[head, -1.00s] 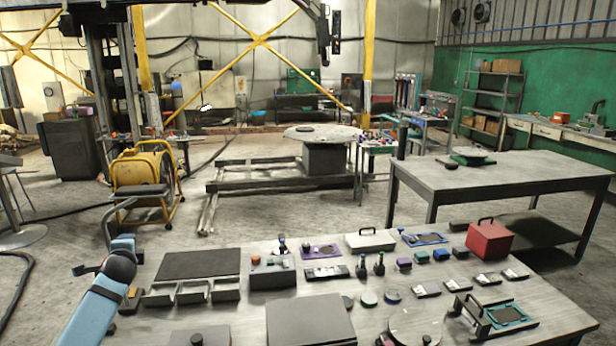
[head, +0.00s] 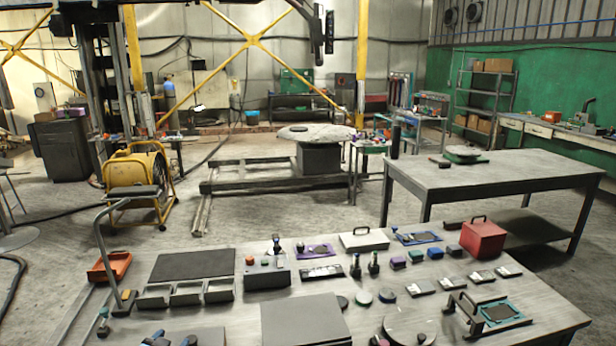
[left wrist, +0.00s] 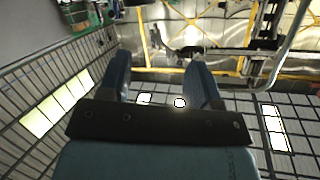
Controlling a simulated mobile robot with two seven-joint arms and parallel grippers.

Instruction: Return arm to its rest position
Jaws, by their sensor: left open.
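My left gripper (head: 170,341) shows only as small dark-blue fingertips at the bottom edge of the head view, by the near left part of the workbench (head: 240,322). The rest of the left arm is out of that view. In the left wrist view the gripper (left wrist: 158,72) has two blue fingers spread apart with nothing between them. Beyond them are the roof lights, walls and yellow beams, so it points away from the bench top. My right gripper is in neither view.
The bench holds a dark mat (head: 193,264), grey bins (head: 188,293), a grey control box (head: 267,276), a red box (head: 483,240) and an orange tray (head: 110,266). A curved grey stand (head: 101,247) rises at the left.

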